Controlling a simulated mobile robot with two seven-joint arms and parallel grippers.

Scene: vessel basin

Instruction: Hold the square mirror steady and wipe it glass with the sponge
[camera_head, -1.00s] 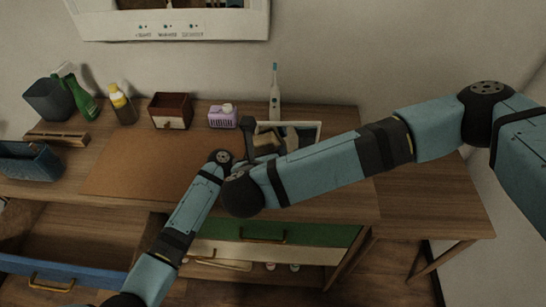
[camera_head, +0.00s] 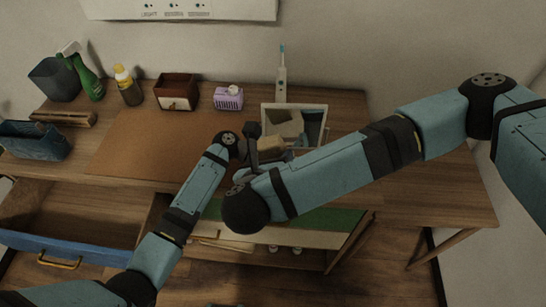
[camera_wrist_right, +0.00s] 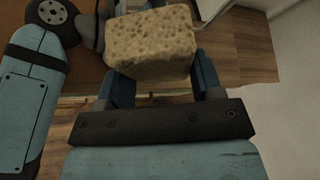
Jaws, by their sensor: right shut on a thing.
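The square mirror (camera_head: 324,126) has a pale frame and stands at the back right of the desk, below the electric toothbrush; its glass shows a tan, blocky reflection. My right gripper (camera_wrist_right: 158,75) is shut on the tan, porous sponge (camera_wrist_right: 150,42). In the head view the sponge (camera_head: 271,142) is just in front of the mirror's lower left; I cannot tell whether they touch. My left gripper (camera_head: 251,143) is at the mirror's left side, mostly hidden by dark links, so its jaws and any contact with the frame are unclear.
The toothbrush (camera_head: 281,82) stands behind the mirror. A brown mat (camera_head: 140,145) is clear. An open drawer (camera_head: 70,215) juts out below left.

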